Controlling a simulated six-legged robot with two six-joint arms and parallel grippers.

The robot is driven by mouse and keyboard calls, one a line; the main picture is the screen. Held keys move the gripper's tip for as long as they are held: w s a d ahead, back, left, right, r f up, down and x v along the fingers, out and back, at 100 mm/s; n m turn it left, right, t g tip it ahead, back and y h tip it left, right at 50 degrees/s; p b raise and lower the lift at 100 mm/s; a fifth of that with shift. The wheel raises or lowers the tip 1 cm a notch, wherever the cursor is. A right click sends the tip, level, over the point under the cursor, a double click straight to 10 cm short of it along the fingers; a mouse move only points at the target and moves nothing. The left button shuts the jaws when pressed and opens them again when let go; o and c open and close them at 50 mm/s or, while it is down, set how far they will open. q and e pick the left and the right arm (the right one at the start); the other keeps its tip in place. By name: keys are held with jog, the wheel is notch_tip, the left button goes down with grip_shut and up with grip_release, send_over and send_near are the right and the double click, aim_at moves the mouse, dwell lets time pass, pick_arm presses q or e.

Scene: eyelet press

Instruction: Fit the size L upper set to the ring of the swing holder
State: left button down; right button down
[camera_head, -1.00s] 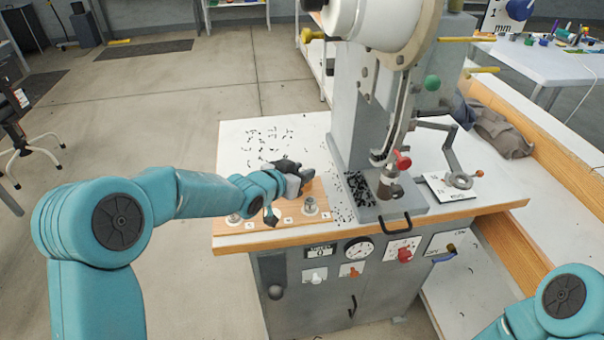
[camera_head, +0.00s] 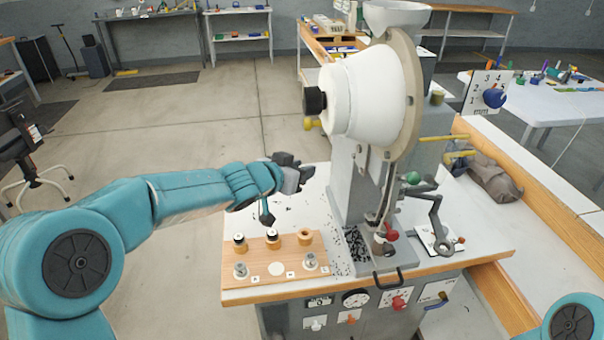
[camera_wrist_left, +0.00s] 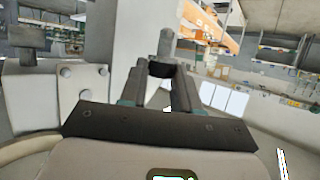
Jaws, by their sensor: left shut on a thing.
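My left gripper (camera_head: 292,177) is above the press table, behind the wooden board and left of the press column. In the left wrist view its fingers (camera_wrist_left: 162,88) are shut on a grey metal piece (camera_wrist_left: 165,43) with a round stem, apparently the upper set; its size mark cannot be read. The wooden board (camera_head: 232,282) carries black-topped pieces, a wooden ring and two metal pieces; a pale round spot (camera_head: 277,269) in its front row is empty. A crank-shaped arm (camera_head: 436,212) right of the press, apparently the swing holder, ends low near a small ring. My right gripper is not in view.
The press column (camera_head: 345,180) and its white drum (camera_head: 370,95) stand right of my left gripper. Small black bits lie on the table and in a tray (camera_head: 357,245). A red knob (camera_head: 392,235) sticks out at the press front.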

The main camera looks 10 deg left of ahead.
pick_arm(q)
jog(key=s+a+f, duration=0.2)
jog(key=s, duration=0.5)
jog(key=s+a+f+n+y, duration=0.1)
jog(key=s+a, duration=0.1)
jog(key=s, duration=0.5)
jog(key=shift+s+a+f+t, duration=0.25)
jog(key=shift+a+f+t, duration=0.05)
jog(key=shift+a+f, duration=0.1)
